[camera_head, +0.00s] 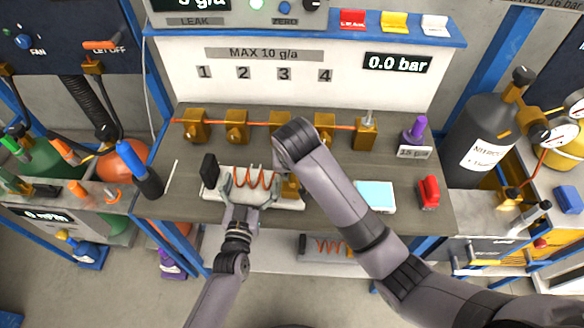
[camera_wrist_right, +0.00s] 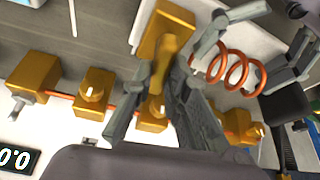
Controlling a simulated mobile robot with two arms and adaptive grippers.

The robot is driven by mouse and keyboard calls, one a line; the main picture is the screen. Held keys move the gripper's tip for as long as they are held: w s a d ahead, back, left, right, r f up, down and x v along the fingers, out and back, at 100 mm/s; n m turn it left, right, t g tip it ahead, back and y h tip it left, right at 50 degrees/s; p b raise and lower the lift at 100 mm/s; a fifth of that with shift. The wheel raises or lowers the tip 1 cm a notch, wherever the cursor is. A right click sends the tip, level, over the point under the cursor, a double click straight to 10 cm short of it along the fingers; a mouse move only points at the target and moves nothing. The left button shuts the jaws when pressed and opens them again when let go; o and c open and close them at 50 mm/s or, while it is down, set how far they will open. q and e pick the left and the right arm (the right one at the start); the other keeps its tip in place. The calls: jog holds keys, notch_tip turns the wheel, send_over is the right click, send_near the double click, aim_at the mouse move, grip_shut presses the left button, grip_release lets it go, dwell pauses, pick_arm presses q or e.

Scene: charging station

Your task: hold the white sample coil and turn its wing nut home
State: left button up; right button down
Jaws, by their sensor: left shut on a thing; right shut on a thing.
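The white sample coil lies on the bench as a white base (camera_head: 210,193) with a copper coil (camera_head: 255,178) and a brass block (camera_head: 290,189) at its right end. The copper coil also shows in the right wrist view (camera_wrist_right: 238,70). My left gripper (camera_head: 240,184) is shut on the white sample coil from the front, its fingers around the base. My right gripper (camera_wrist_right: 165,72) is shut on the brass wing nut (camera_wrist_right: 166,55) at the brass block. In the head view my right forearm hides the right fingers and the wing nut.
Several brass valves (camera_head: 237,132) on a copper line stand behind the coil. A blue-capped black cylinder (camera_head: 147,182) stands at the left bench edge.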

jog(key=shift+d, duration=0.1)
jog(key=c, duration=1.6)
grip_release()
jog(key=shift+o, duration=0.2)
jog(key=v, duration=0.7)
jog(key=shift+s+r, duration=0.1)
jog(key=shift+r, duration=0.15)
pick_arm(q)
jog(key=o, duration=1.2)
jog(key=shift+c, duration=0.2)
